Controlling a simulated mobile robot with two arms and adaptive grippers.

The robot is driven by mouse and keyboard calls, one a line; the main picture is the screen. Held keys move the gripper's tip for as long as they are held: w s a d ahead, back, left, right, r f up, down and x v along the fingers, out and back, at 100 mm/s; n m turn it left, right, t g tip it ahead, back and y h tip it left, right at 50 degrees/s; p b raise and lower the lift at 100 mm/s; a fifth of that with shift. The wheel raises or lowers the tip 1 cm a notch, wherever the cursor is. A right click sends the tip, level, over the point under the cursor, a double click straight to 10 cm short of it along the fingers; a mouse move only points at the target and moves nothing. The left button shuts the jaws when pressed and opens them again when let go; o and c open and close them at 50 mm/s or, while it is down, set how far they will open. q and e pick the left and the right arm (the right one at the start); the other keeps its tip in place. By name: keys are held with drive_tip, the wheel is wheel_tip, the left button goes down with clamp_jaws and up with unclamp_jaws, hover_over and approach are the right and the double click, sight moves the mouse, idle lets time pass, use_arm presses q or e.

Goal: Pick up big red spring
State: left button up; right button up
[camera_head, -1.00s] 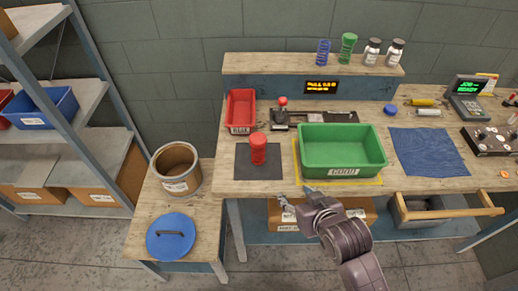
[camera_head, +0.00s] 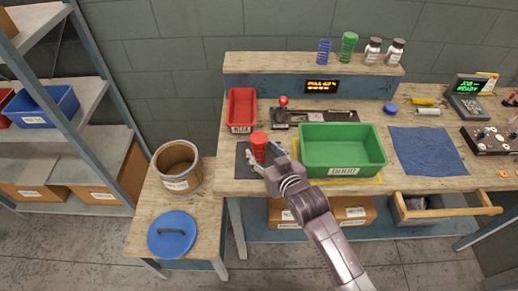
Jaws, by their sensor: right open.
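The big red spring (camera_head: 259,146) stands upright on a dark mat at the left part of the workbench. My right gripper (camera_head: 262,160) is at the spring, low down by its base, with its fingers open around or beside it. The lower part of the spring is partly hidden by the gripper, and I cannot tell whether the fingers touch it. My left gripper is not in view.
A green bin (camera_head: 343,150) stands just right of the gripper, on a yellow-edged area. A red bin (camera_head: 241,108) and a small press with a red knob (camera_head: 282,112) are behind. A blue cloth (camera_head: 428,151) lies to the right. An open drawer (camera_head: 445,207) juts out below.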

sight(262, 151)
drive_tip(key=shift+x, duration=1.75)
drive_tip(key=shift+s, duration=0.1)
drive_tip(key=c, duration=1.2)
clamp_jaws()
drive_tip(key=shift+r, duration=0.1)
